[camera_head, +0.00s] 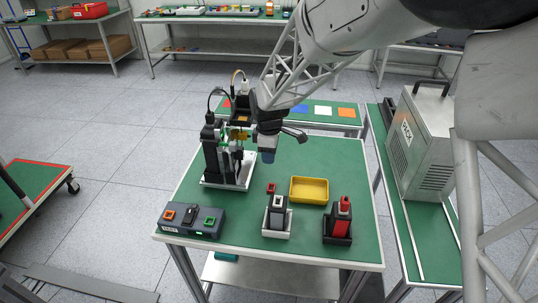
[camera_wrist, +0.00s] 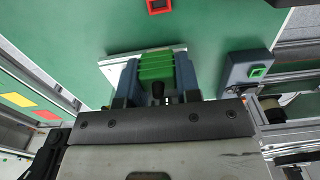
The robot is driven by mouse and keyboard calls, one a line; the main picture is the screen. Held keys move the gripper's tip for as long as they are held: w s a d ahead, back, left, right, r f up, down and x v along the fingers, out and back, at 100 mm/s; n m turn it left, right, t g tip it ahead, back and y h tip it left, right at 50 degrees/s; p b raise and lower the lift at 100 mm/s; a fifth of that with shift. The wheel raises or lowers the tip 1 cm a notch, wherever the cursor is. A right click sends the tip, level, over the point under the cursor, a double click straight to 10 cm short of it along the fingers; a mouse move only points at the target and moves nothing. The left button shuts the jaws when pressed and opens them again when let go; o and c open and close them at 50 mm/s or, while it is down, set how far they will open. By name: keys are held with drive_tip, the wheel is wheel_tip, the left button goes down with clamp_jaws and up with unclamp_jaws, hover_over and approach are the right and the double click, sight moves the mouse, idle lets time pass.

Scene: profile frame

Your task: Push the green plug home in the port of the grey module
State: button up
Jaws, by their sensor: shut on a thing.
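My gripper (camera_head: 267,157) is above the left-middle of the table, right of the black stand. In the wrist view its blue fingers are shut on the green plug (camera_wrist: 157,68), which sits between them. The plug is hidden in the head view. The grey module (camera_head: 178,229) lies at the table's front left corner. It has an orange-framed port at its left, a black part in its middle and a green-framed port (camera_head: 209,221) at its right. The module (camera_wrist: 236,72) and green port (camera_wrist: 258,71) also show at the right of the wrist view, apart from the plug.
A black stand (camera_head: 210,158) with cables rises on a white base left of my gripper. A yellow tray (camera_head: 309,190), a small red block (camera_head: 271,188), a white holder (camera_head: 277,231) and a black holder with a red part (camera_head: 343,206) stand to the right. Mat between them is clear.

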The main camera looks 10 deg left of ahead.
drive_tip(key=shift+s, duration=0.15)
approach(275, 200)
drive_tip(key=shift+f, duration=2.7)
idle(0.5)
idle(0.9)
drive_tip(key=shift+f, duration=1.1)
idle(1.2)
drive_tip(key=o, duration=1)
